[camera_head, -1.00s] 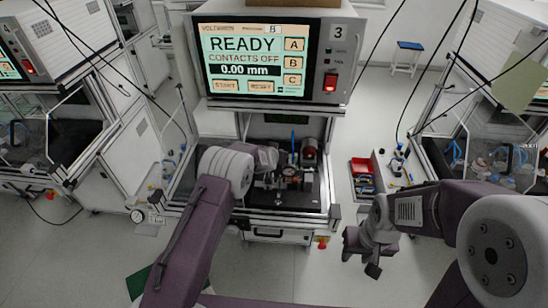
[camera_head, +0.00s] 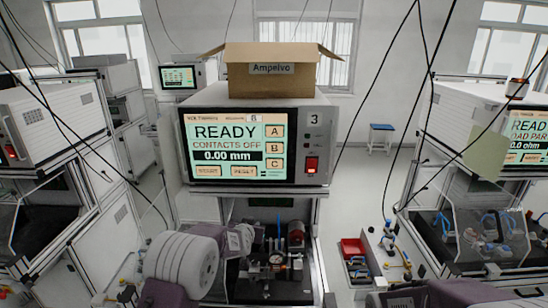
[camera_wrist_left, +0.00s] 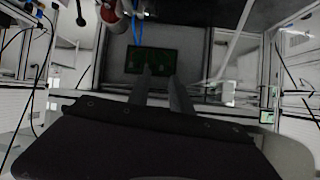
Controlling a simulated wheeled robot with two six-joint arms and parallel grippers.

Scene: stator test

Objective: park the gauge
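A small dial gauge with a pale round face (camera_head: 276,259) shows inside the open test station, among dark fixture parts. The station's screen (camera_head: 228,146) reads READY, CONTACTS OFF, 0.00 mm. My left arm reaches in from the lower left, its wrist in front of the station's left side; its fingertips are not clear in the head view. In the left wrist view my left gripper (camera_wrist_left: 162,76) has two dark fingers apart with nothing seen between them. A dark green panel (camera_wrist_left: 134,60) lies beyond them. My right gripper is out of view.
An open cardboard box (camera_head: 270,74) stands on the station's housing. A red bin (camera_head: 353,248) and small parts are to the right of the station. Neighbouring stations stand on both sides. Black cables hang down across the view. A blue stool (camera_head: 382,128) stands behind.

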